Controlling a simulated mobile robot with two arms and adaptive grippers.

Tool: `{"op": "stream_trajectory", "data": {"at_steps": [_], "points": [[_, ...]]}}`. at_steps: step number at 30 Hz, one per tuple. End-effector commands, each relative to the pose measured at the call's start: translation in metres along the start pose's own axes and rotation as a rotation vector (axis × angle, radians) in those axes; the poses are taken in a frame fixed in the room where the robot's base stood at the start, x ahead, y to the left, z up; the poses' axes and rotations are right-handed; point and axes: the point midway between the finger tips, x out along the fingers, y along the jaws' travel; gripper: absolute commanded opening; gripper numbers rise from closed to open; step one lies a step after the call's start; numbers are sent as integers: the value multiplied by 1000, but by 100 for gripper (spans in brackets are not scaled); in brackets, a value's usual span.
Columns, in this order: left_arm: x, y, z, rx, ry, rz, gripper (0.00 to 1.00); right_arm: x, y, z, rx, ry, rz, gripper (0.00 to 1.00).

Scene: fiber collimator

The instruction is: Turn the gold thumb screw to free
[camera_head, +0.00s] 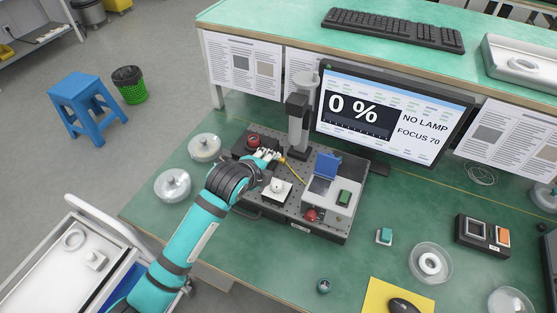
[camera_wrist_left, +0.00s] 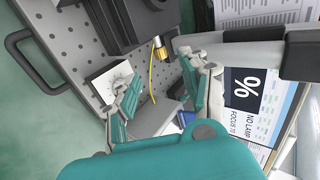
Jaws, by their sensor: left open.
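The gold thumb screw (camera_wrist_left: 160,50) shows in the left wrist view at the edge of a dark block (camera_wrist_left: 125,25), with a yellow cable (camera_wrist_left: 152,86) running close by it. My left gripper (camera_wrist_left: 159,70) is open, with one finger on each side of the cable and the screw just ahead of the fingertips. No contact with the screw is visible. In the head view my left gripper (camera_head: 267,154) hangs over the perforated plate (camera_head: 252,201), and the screw is too small to make out there. My right gripper is not in view.
A monitor (camera_head: 390,113) reads 0 %, NO LAMP, FOCUS 70. A grey column (camera_head: 300,120) stands behind my gripper.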

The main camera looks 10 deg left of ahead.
Motion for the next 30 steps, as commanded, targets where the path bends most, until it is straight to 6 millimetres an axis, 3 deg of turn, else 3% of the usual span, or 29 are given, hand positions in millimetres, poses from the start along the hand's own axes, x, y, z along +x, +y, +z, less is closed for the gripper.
{"op": "stream_trajectory", "data": {"at_steps": [9,15,29,30], "points": [[61,-1,-1,-2,1,1,46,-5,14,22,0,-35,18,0],[86,0,0,-1,0,1,46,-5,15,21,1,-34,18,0],[96,0,0,0,0,0,46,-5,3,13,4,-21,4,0],[96,0,0,0,0,0,42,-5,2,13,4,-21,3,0]]}}
